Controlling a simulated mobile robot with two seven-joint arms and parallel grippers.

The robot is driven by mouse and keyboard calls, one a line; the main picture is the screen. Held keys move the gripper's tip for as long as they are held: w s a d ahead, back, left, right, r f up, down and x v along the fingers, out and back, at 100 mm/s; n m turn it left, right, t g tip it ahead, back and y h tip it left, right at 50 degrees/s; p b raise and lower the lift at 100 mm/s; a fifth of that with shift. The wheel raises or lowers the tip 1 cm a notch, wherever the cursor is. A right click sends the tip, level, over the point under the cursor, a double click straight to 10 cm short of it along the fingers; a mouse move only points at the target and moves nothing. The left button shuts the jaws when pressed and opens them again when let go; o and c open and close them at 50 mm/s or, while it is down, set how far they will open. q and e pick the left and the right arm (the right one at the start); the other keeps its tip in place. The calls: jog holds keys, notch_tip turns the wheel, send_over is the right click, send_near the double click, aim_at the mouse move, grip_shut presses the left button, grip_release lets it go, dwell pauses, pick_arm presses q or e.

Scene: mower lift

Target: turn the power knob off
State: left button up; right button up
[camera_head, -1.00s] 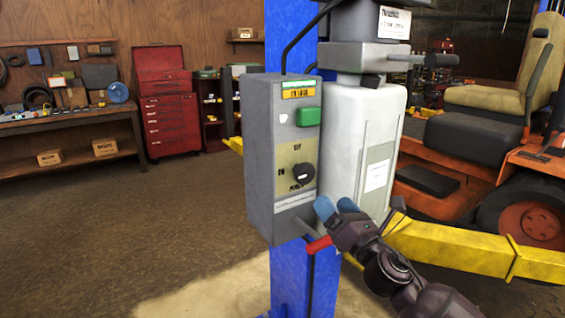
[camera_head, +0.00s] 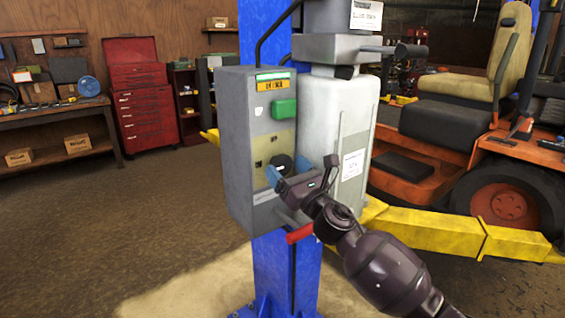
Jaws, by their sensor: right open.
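The black power knob (camera_head: 283,162) is on the lower front of the grey control box (camera_head: 240,150), on a yellowish label plate. A green button (camera_head: 284,109) sits above it. My right gripper (camera_head: 286,172) is at the knob, its blue fingertips spread to the left and right of it. The fingers look open; whether they touch the knob cannot be told. The gripper covers part of the label plate, so the knob's pointer and some markings are hidden. My left gripper is not in view.
The box is mounted on a blue post (camera_head: 270,275). A red-handled lever (camera_head: 299,234) sticks out below the box, close under my right arm. A white tank (camera_head: 335,115) stands right of the box. A yellow lift arm (camera_head: 445,232) and an orange mower (camera_head: 510,190) are farther right.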

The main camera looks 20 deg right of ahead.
jog(key=shift+x, duration=1.15)
jog(key=shift+c, duration=0.3)
jog(key=c, duration=0.8)
